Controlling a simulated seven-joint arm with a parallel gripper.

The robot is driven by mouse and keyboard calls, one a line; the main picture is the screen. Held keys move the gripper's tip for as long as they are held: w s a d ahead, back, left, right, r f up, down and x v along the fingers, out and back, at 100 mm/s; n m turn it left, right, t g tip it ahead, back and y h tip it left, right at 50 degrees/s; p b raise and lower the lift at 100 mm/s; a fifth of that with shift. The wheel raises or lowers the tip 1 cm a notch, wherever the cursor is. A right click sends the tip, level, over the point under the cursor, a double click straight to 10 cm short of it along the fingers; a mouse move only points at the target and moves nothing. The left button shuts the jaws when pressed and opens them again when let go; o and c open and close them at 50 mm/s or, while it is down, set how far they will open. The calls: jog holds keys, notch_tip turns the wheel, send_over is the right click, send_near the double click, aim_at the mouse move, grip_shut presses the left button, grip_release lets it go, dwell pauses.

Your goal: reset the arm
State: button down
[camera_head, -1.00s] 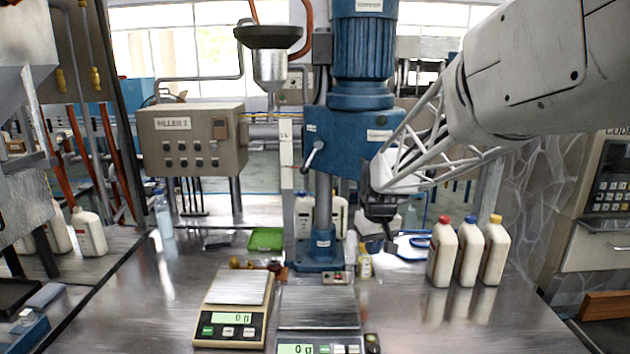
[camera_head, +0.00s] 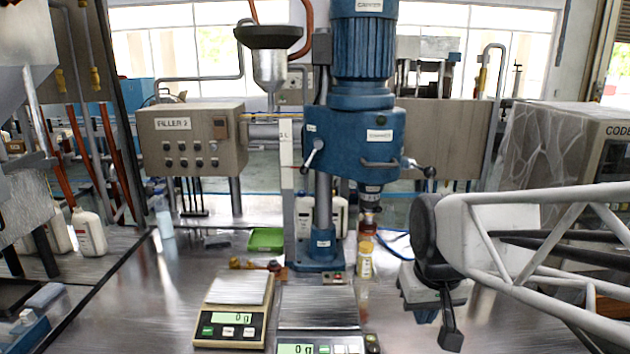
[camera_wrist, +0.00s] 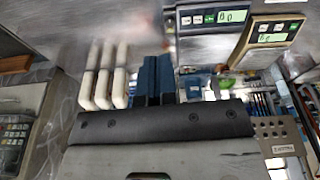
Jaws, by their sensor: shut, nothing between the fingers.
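My gripper (camera_head: 450,338) hangs at the lower right of the head view, below its dark wrist and white lattice arm. It is over the right side of the metal table and holds nothing. In the wrist view its two blue fingers (camera_wrist: 155,78) lie close together with nothing between them. The wrist view is tilted and partly blurred.
A blue capping machine (camera_head: 360,145) stands left of my gripper. Two scales, one on the left (camera_head: 236,305) and one on the right (camera_head: 318,320), sit at the table's front. White bottles (camera_wrist: 105,78) show left of the fingers; my arm hides them in the head view.

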jog(key=s+f+m, duration=0.1)
jog(key=s+f, duration=0.1)
jog(key=s, duration=0.8)
jog(key=shift+d, duration=0.45)
jog(key=shift+w, duration=0.15)
jog(key=w+a+r+g, duration=0.1)
jog(key=w+a, duration=0.1)
jog(key=w, duration=1.3)
jog(key=w+a, duration=0.2)
jog(key=w, duration=1.4)
jog(key=w+a+f, duration=0.2)
jog(key=w+f, duration=0.4)
jog(key=w, duration=0.4)
jog(key=w+a+f+g, duration=0.1)
jog(key=w+a+f, duration=0.1)
jog(key=w+f, duration=0.4)
jog(key=w+a+f, duration=0.2)
jog(key=w+f, duration=0.4)
jog(key=w, duration=0.7)
jog(key=shift+w+a, duration=0.25)
jog(key=shift+w, duration=0.05)
